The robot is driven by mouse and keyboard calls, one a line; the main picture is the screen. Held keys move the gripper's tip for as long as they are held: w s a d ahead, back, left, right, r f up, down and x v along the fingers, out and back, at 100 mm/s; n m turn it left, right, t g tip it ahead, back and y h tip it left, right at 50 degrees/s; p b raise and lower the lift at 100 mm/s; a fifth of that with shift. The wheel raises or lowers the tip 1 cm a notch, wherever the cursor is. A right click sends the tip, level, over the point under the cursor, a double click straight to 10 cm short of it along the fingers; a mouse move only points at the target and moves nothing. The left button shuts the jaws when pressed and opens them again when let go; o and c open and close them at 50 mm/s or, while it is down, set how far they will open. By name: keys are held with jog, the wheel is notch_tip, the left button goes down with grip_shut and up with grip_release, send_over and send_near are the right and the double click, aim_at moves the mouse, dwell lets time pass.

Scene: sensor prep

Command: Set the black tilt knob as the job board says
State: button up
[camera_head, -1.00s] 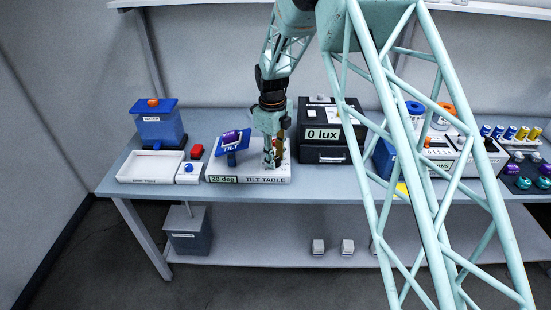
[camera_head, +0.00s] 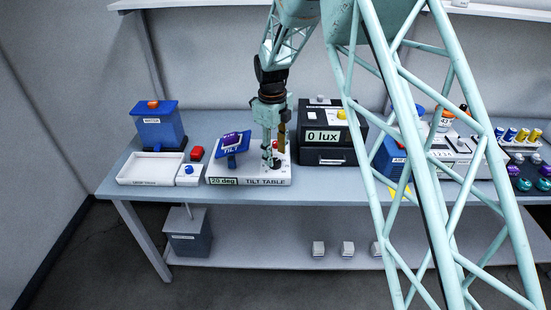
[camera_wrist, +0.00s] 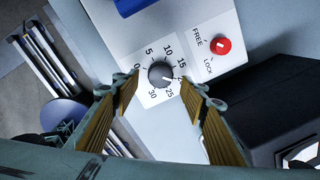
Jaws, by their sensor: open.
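The black tilt knob (camera_wrist: 160,73) sits on the white tilt table panel, inside a dial marked from 0 to 30. Its white pointer mark faces the 20–25 side of the dial. The tilt table (camera_head: 264,181) shows "20 deg" on its front display (camera_head: 223,181). Its blue tilted plate (camera_head: 232,150) carries a purple piece. My gripper (camera_wrist: 160,91) is open, with its fingers either side of the knob in the wrist view and apart from it. In the head view my gripper (camera_head: 271,158) is over the right end of the tilt table. I cannot make out a job board.
A red FREE/LOCK knob (camera_wrist: 221,46) is close to the black knob on the same panel. A dark box reading "0 lux" (camera_head: 324,135) stands just right of the tilt table. A white tray (camera_head: 150,168) and a red button (camera_head: 196,153) are to the left.

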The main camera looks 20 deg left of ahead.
aim_at(276, 163)
notch_tip(276, 163, up, 9)
jog(key=shift+s+f, duration=0.2)
jog(key=shift+s, duration=0.05)
jog(key=shift+a, duration=0.1)
dwell(0.6)
jog(key=s+d+r+n+t, duration=0.1)
jog(key=s+d+r+n, duration=0.55)
jog(key=d+r, duration=0.7)
jog(key=s+d+r+n+t, duration=0.1)
jog(key=s+d+r+n, duration=0.3)
jog(key=s+d+r, duration=0.9)
jog(key=s+d+r+n+b, duration=0.15)
jog(key=s+d+n, duration=0.45)
jog(key=s+d, duration=0.9)
jog(key=s+d+f+n, duration=0.2)
jog(key=s+d, duration=0.1)
jog(key=s, duration=0.4)
jog(key=s+d+f+n+t, duration=0.1)
jog(key=s+d+f+n, duration=0.1)
jog(key=s, duration=0.6)
jog(key=shift+s+d+n, duration=0.15)
jog(key=shift+d+n, duration=0.3)
jog(key=shift+d, duration=0.2)
